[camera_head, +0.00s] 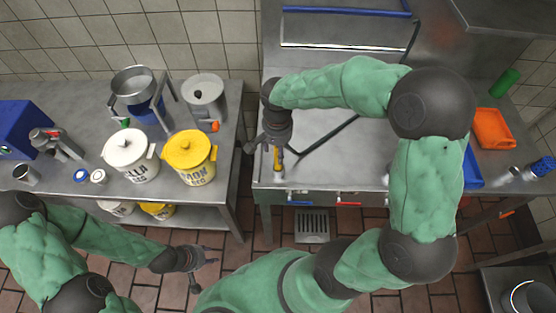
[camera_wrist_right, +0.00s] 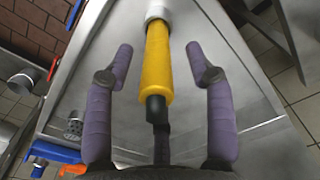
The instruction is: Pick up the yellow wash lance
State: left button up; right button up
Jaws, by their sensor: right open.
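The yellow wash lance (camera_head: 277,160) lies by the front edge of the steel sink unit, mostly hidden under my right gripper in the head view. In the right wrist view the lance (camera_wrist_right: 157,65) has a yellow sleeve, a white collar at the far end and a black end towards me. My right gripper (camera_wrist_right: 158,52) is open, with one purple finger on each side of the yellow sleeve and a visible gap on both sides. My left gripper (camera_head: 205,266) is open and empty, low over the tiled floor, away from the lance.
A steel table at left holds a white tub (camera_head: 128,160), a yellow tub (camera_head: 190,165), a steel pot and a blue box (camera_head: 20,125). An orange tray (camera_head: 493,128) lies at the right. A dark hose (camera_head: 328,140) crosses the sink unit. A floor drain (camera_head: 311,224) shows in front.

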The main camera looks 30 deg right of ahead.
notch_tip(320, 180, down, 5)
jog(key=shift+s+d+f+b, duration=0.1)
jog(key=shift+b, duration=0.9)
jog(key=shift+c, duration=0.3)
grip_shut()
